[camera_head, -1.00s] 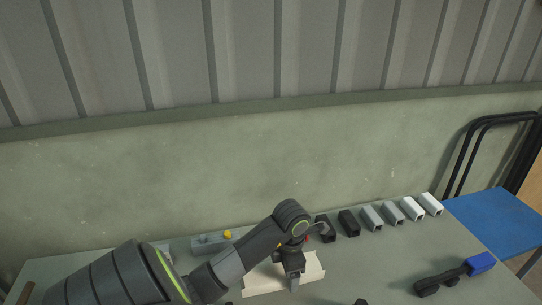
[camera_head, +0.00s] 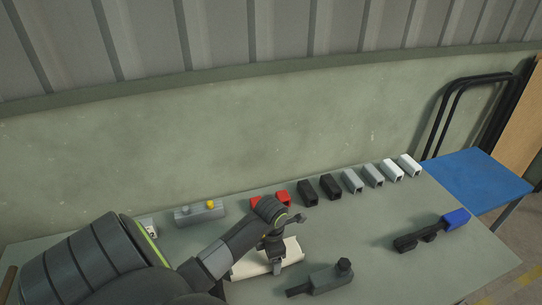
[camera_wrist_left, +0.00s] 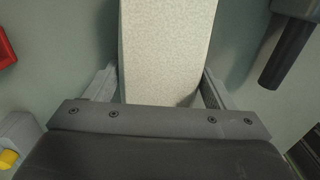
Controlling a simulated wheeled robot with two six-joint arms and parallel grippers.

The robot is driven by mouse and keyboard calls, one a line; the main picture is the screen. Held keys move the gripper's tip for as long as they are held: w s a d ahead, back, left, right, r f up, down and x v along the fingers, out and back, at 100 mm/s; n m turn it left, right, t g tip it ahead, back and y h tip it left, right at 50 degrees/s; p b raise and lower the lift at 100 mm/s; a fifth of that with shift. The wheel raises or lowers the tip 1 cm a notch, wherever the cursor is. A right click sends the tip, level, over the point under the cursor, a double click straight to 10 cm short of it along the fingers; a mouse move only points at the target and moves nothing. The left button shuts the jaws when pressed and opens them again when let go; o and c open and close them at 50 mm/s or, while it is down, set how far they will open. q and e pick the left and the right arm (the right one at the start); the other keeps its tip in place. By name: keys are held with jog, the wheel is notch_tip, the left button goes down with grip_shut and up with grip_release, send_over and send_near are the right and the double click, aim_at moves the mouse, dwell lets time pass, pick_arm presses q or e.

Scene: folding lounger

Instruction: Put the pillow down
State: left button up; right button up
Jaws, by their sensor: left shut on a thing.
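The pillow (camera_head: 252,267) is a long cream block on or just above the grey-green table in the head view. I cannot tell whether it touches the tabletop. My left gripper (camera_head: 274,262) comes down over its middle and is shut on it. In the left wrist view the pillow (camera_wrist_left: 168,45) fills the space between the two fingers (camera_wrist_left: 160,88) and runs away from me, its speckled surface in sight. The gripper and wrist hide part of the pillow in the head view. My right gripper is not in view.
A row of red, black, grey and white blocks (camera_head: 352,181) stands along the back. A grey box with a yellow knob (camera_head: 200,212) is at back left. A dark tool (camera_head: 325,279) lies close right of the pillow; a black-and-blue one (camera_head: 430,232) lies farther right. Table between them is clear.

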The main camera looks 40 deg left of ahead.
pick_arm(q)
jog(key=shift+f, duration=0.1)
jog(key=o, duration=1.1)
